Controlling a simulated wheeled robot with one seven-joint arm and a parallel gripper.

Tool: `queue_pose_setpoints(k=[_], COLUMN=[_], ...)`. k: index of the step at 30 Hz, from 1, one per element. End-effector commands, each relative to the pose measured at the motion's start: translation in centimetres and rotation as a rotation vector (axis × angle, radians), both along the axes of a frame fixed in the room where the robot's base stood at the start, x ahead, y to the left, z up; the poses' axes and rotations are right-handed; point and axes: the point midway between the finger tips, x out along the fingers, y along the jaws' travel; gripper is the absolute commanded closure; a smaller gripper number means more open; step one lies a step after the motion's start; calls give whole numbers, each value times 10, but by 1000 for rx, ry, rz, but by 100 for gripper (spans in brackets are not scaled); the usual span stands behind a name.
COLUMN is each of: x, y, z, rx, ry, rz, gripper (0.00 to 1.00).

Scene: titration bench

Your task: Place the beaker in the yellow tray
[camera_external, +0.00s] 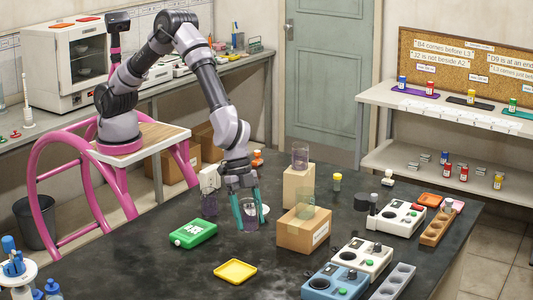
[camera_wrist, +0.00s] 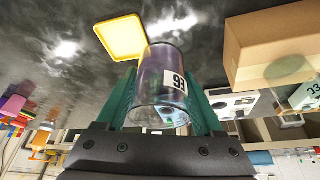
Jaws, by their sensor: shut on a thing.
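My gripper (camera_external: 249,213) is shut on a clear beaker (camera_external: 250,216) with a purple tint. In the wrist view the beaker (camera_wrist: 163,85) sits between the teal fingers and bears a white label reading 93 or 63. It is held close above the dark bench; I cannot tell whether its base touches. The yellow tray (camera_external: 235,271) lies flat and empty on the bench, in front of the gripper in the external view.
A green device (camera_external: 193,233) lies left of the gripper. A cardboard box (camera_external: 303,233) with a greenish beaker (camera_external: 306,203) on it stands at right. A taller block (camera_external: 298,186) behind carries another beaker (camera_external: 300,157). Instruments (camera_external: 362,258) fill the right side. Bench around the tray is clear.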

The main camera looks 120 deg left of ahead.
Motion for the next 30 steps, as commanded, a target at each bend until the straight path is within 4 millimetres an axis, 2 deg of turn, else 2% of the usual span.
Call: queue_pose_setpoints(k=[1, 3, 6, 9, 11, 18, 25, 30], x=[5, 8, 11, 13, 13, 13, 13, 13], y=[-22, -46, -69, -81, -85, -86, -86, -85], z=[1, 2, 3, 2, -4, -47, -66, -90], rx=[-1, -2, -3, -2, -2, -2, -1, -2], ry=[-2, -2, -3, -3, -2, -2, -3, -2], rz=[-36, -76, -116, -137, -143, -146, -145, -143], gripper=[87, 87, 87, 87, 87, 87, 87, 87])
